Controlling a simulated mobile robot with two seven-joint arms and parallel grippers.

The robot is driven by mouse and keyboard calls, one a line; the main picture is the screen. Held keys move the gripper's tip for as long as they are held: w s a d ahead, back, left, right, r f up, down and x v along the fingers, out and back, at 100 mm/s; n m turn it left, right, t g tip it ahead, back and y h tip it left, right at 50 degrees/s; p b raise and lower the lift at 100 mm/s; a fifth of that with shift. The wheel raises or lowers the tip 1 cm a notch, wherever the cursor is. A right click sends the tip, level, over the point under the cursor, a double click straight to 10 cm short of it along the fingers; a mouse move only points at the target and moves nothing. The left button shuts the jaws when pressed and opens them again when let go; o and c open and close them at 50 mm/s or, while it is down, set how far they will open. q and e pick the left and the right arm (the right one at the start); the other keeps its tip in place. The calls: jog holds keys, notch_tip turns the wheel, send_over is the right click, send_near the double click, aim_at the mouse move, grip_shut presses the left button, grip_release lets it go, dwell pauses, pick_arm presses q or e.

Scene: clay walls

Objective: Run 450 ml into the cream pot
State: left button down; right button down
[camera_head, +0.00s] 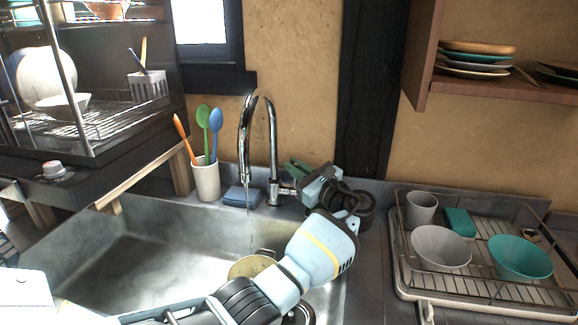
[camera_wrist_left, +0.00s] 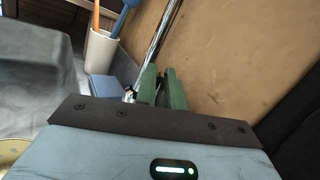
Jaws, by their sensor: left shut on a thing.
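The chrome tap (camera_head: 272,150) stands at the sink's back edge, its spout bent over the basin. A thin stream appears to fall from the spout. The cream pot (camera_head: 246,268) sits in the sink below the spout, partly hidden by my left arm; its water level cannot be read. A piece of it shows in the left wrist view (camera_wrist_left: 10,152). My left gripper (camera_head: 294,170), with green fingers, is at the tap's side valve, shut on what seems to be the tap lever, mostly hidden by the fingers. The fingers also show in the wrist view (camera_wrist_left: 161,88). My right gripper is out of view.
A white cup with colored spoons (camera_head: 206,178) and a blue sponge (camera_head: 241,197) stand left of the tap. A dish rack (camera_head: 404,281) with bowls and a cup is on the right. The sink basin (camera_head: 130,262) has free room at left.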

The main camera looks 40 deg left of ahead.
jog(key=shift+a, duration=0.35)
pick_arm(q)
jog(key=c, duration=1.6)
grip_release()
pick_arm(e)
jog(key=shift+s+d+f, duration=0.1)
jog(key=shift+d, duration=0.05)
pick_arm(q)
jog(key=shift+r, duration=0.1)
